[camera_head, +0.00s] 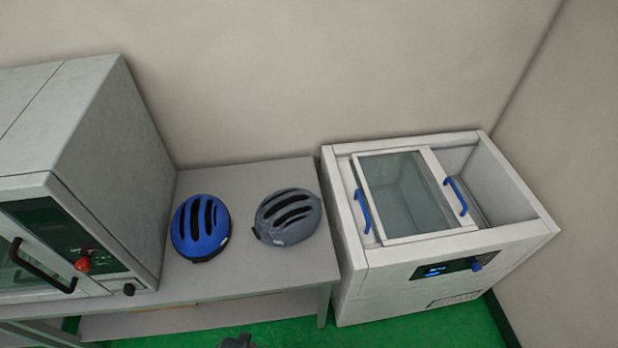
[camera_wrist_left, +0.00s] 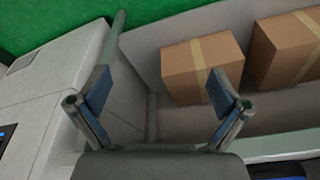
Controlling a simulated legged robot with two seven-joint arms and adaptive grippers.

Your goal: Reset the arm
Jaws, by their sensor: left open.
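My left gripper (camera_wrist_left: 158,92) shows in the left wrist view with its two blue-padded fingers wide apart. Nothing is between the fingers. A taped cardboard box (camera_wrist_left: 203,72) lies beyond the right finger, apart from the grip as far as I can tell. In the head view no gripper can be made out clearly; only a small dark part shows at the bottom edge, and I cannot tell what it is. My right gripper is not seen.
A blue helmet (camera_head: 201,228) and a grey helmet (camera_head: 288,217) lie on a grey table (camera_head: 290,262). A grey machine (camera_head: 110,180) with a red knob stands left. A white chest (camera_head: 400,262) with a sliding glass lid (camera_head: 400,190) stands right. Another box (camera_wrist_left: 288,48) shows in the wrist view.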

